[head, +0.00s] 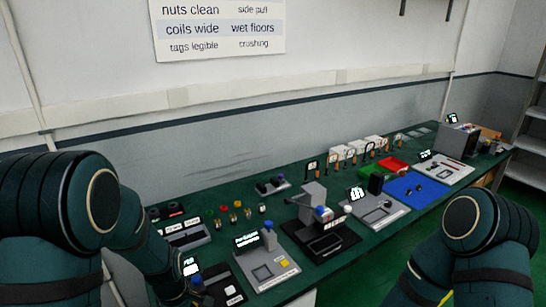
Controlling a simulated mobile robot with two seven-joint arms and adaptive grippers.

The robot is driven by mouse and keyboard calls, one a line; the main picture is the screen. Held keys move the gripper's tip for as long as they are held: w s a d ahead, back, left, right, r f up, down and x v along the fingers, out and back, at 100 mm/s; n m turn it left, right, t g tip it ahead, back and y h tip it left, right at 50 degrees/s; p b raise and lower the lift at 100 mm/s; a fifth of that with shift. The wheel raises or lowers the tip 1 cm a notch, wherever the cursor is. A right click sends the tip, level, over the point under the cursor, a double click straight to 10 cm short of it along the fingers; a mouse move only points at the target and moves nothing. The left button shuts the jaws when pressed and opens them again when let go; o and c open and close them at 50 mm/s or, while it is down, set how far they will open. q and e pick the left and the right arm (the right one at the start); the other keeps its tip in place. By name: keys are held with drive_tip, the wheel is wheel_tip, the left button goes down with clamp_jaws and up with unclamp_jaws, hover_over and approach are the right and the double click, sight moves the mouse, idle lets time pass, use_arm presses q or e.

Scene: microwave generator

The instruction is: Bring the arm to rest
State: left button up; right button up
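My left arm (60,215) fills the lower left in dark green, bent at a large round joint. Its forearm (148,245) slants down to the right beside the near left end of the bench. My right arm (475,235) shows at the lower right, bent in front of the bench edge, over the green floor. Neither gripper shows; both lie hidden or beyond the bottom edge, so I cannot see what they hold.
A long green bench (225,245) runs along the wall, crowded with small fixtures. A grey station (268,265), a black press-like device (318,235), a blue mat (415,190) and a red tray (392,165) stand on it. Shelving (530,120) stands far right. The floor (350,280) between my arms looks clear.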

use_arm(q)
drive_tip(key=s+d+f+m+h+b, duration=0.1)
drive_tip(key=s+d+f+m+b, duration=0.1)
drive_tip(key=f, duration=0.4)
drive_tip(key=s+d+f+m+t+h+b, duration=0.1)
drive_tip(key=s+d+f+m+b, duration=0.1)
drive_tip(key=s+d+f+m, duration=0.2)
drive_tip(key=s+d+f+m+h+b, duration=0.1)
drive_tip(key=s+d+f+m+b, duration=0.1)
drive_tip(key=d+f+m, duration=0.3)
wheel_tip(320, 180, down, 3)
drive_tip(key=shift+s+d+f+t+h, duration=0.1)
drive_tip(key=shift+s+d+t+h, duration=0.35)
drive_tip(key=shift+s, duration=0.15)
use_arm(e)
wheel_tip(320, 180, down, 8)
drive_tip(key=shift+w+a, duration=0.2)
drive_tip(key=shift+w, duration=0.05)
drive_tip(key=shift+r, duration=0.1)
